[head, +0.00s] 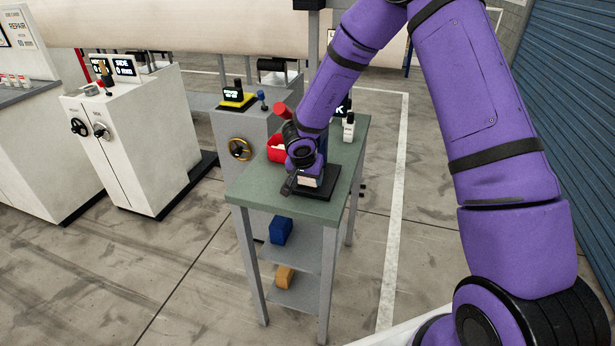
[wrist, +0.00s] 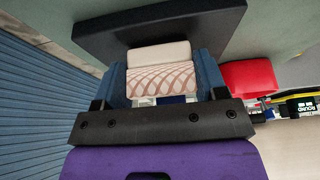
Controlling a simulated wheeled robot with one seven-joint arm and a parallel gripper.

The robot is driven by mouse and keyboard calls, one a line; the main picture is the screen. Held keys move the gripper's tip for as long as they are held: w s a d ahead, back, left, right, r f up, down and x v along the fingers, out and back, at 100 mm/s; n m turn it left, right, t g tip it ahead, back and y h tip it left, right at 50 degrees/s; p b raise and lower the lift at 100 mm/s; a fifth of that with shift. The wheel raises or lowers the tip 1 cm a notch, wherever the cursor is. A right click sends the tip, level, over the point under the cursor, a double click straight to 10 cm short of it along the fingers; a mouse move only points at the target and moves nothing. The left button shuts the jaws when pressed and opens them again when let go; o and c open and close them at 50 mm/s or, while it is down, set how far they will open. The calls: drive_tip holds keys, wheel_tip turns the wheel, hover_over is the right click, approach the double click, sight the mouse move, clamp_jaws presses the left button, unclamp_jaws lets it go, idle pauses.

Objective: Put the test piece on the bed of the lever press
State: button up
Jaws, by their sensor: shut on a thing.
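The test piece, a small cream block with a curved line pattern (wrist: 160,72), sits between the two fingers of my gripper (wrist: 163,82) in the wrist view. My gripper is shut on it. In the head view the pale block (head: 310,181) shows just below my gripper (head: 303,178), over a black base plate (head: 326,191) on the green-topped table. The plate, which appears to be the lever press's base, also shows behind the block in the wrist view (wrist: 110,35). My arm hides most of the press. I cannot tell whether the block touches it.
The green tabletop (head: 262,190) also bears a red bin (head: 275,150) and a small white bottle (head: 349,128). A blue block (head: 281,231) and an orange block (head: 284,277) lie on the shelves below. A grey cabinet with a brass handwheel (head: 240,149) stands close behind.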

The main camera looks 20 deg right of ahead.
drive_tip(key=shift+f, duration=0.2)
drive_tip(key=o, duration=1)
drive_tip(key=shift+r, duration=0.1)
drive_tip(key=shift+r, duration=0.2)
drive_tip(key=s+a, duration=0.2)
drive_tip(key=s, duration=0.1)
drive_tip(key=s+a, duration=0.5)
drive_tip(key=s, duration=0.2)
drive_tip(key=shift+a+r, duration=0.15)
drive_tip(key=shift+r, duration=0.25)
